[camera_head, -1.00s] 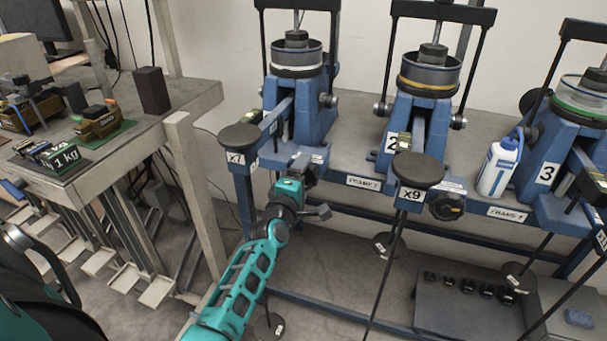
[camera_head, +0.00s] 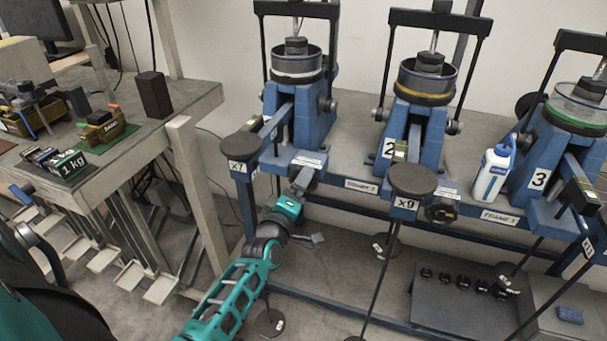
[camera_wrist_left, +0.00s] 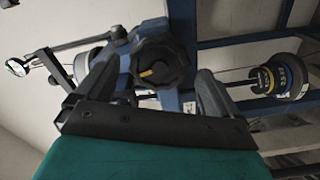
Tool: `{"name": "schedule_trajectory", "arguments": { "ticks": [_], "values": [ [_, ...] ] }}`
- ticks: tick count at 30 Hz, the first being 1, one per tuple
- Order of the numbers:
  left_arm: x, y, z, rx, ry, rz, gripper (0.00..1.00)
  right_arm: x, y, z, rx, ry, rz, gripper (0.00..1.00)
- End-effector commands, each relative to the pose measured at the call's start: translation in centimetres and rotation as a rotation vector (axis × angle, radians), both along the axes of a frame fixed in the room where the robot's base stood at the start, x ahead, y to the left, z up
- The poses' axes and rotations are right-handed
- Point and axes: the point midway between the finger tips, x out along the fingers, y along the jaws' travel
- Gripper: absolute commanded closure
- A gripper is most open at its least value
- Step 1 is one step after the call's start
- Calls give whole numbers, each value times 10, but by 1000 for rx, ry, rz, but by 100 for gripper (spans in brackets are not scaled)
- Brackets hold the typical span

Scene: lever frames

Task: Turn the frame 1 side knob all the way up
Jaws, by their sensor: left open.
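The frame 1 side knob (camera_wrist_left: 163,62) is a dark lobed knob with a small yellow-orange mark, on a blue frame in the left wrist view. My left gripper (camera_wrist_left: 155,82) is open, with one finger on each side of the knob. I cannot tell whether the fingers touch it. In the head view my left gripper (camera_head: 301,180) is at the front of the leftmost blue frame (camera_head: 312,120), beside the x7 arm, and mostly hides this knob. My right gripper is not in view.
The frame marked 2 (camera_head: 407,140) has a similar dark knob (camera_head: 440,212). The frame marked 3 (camera_head: 545,170) is farther right, with a white bottle (camera_head: 491,175) beside it. Round pads x7 (camera_head: 239,147) and x9 (camera_head: 412,180) project forward. A cluttered bench (camera_head: 190,102) stands left.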

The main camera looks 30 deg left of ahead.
Motion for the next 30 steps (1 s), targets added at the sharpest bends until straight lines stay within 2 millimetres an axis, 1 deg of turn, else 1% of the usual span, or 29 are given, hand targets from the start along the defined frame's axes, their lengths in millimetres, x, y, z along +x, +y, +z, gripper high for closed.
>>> {"name": "schedule_trajectory", "arguments": {
  "ticks": [1,6,16,17,19,20,23,24,26,27,28,30],
  "values": [
    [-7,-2,2,0,1,0,4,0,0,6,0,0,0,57],
    [-20,-5,1,-1,0,0,4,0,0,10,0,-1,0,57],
    [-22,-6,0,5,2,-3,4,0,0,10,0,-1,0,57],
    [-24,-8,-2,17,11,-9,4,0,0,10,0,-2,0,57],
    [-32,-18,-10,83,57,-44,4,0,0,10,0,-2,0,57],
    [-38,-26,-15,133,89,-71,4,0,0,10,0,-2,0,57],
    [-70,-60,-40,368,228,-201,4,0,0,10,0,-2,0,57],
    [-87,-76,-51,481,289,-267,4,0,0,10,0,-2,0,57],
    [-114,-99,-66,644,369,-369,4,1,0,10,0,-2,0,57],
    [-132,-113,-75,747,414,-434,4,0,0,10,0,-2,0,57],
    [-145,-121,-80,817,442,-481,5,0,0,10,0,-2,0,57],
    [-173,-139,-90,962,495,-580,12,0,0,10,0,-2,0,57]
  ]
}}
